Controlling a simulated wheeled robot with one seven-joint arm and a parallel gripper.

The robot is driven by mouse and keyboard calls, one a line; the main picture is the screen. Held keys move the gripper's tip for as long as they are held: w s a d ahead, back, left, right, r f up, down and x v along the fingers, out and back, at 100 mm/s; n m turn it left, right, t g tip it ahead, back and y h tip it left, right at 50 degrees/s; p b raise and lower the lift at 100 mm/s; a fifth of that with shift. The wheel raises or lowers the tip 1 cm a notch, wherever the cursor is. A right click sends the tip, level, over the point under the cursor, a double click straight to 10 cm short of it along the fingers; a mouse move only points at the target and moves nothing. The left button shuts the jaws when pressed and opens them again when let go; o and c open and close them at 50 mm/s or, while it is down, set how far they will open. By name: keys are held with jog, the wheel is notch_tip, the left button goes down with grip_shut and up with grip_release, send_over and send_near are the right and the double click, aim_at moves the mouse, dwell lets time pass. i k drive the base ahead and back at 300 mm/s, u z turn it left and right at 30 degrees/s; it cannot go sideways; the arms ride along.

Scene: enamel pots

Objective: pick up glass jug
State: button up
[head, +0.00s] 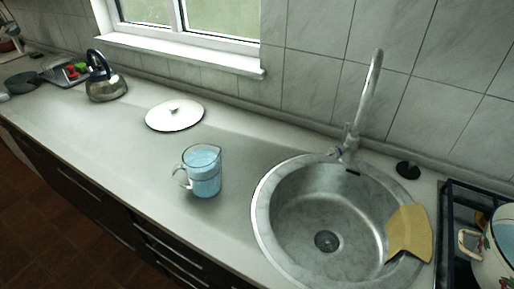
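The glass jug (205,172) stands upright on the grey counter, left of the sink. It looks filled with something light blue, and its handle points to the left. Nothing touches it. My gripper is not in view in the head view.
The round sink (262,215) with a tall faucet (368,95) is right of the jug, a yellow cloth (409,234) over its rim. A white lid (174,115) lies behind the jug. A kettle (105,88) stands far left; an enamel pot (497,245) is at right. Counter left of the jug is clear.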

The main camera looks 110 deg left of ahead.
aim_at(201, 164)
jog(key=u, duration=3.6)
